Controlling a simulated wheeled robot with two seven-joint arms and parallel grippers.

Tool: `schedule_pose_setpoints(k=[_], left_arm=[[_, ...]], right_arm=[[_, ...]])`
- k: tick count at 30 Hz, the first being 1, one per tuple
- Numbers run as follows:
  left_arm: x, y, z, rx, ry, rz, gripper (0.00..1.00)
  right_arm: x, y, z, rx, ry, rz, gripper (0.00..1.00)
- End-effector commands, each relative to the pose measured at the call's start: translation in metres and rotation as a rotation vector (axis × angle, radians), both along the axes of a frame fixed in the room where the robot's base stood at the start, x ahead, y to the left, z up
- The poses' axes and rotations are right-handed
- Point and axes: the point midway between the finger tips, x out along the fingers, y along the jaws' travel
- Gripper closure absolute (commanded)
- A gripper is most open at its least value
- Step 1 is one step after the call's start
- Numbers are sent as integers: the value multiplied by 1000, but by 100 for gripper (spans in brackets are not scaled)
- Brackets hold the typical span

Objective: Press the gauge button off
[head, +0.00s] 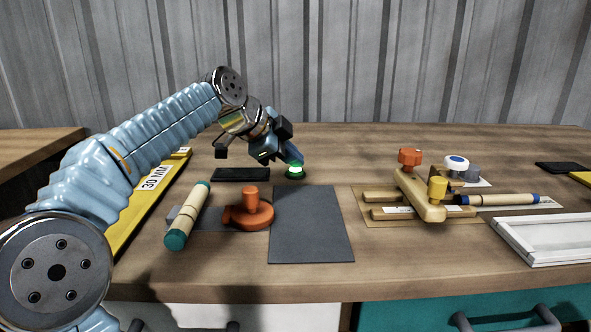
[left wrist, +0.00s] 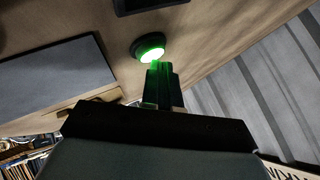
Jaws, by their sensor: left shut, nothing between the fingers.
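The gauge button (head: 295,171) is a small dark round base with a glowing green top, at the back middle of the table. In the left wrist view the button (left wrist: 150,47) is lit green. My left gripper (head: 297,161) is shut and empty, its fingertips right at the button from above and behind. In the left wrist view the shut fingertips (left wrist: 159,70) overlap the button's lower edge and catch green light. I cannot tell whether they touch it. My right gripper is in neither view.
A black flat tray (head: 240,174) lies left of the button. A dark grey mat (head: 310,222), an orange clamp (head: 249,212) and a tan roll with teal ends (head: 190,212) lie nearer. A wooden jig (head: 418,196) stands right.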

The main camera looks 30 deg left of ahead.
Motion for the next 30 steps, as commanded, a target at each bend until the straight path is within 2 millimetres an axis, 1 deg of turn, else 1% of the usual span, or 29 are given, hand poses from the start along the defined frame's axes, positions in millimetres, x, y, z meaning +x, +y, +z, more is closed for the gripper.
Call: schedule_pose_setpoints(k=[11,20,30], left_arm=[[0,0,0,0,0,0,100],[0,0,-10,0,0,0,100],[0,0,-9,0,2,-1,100]], right_arm=[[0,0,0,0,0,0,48],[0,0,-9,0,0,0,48],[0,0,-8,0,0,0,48]])
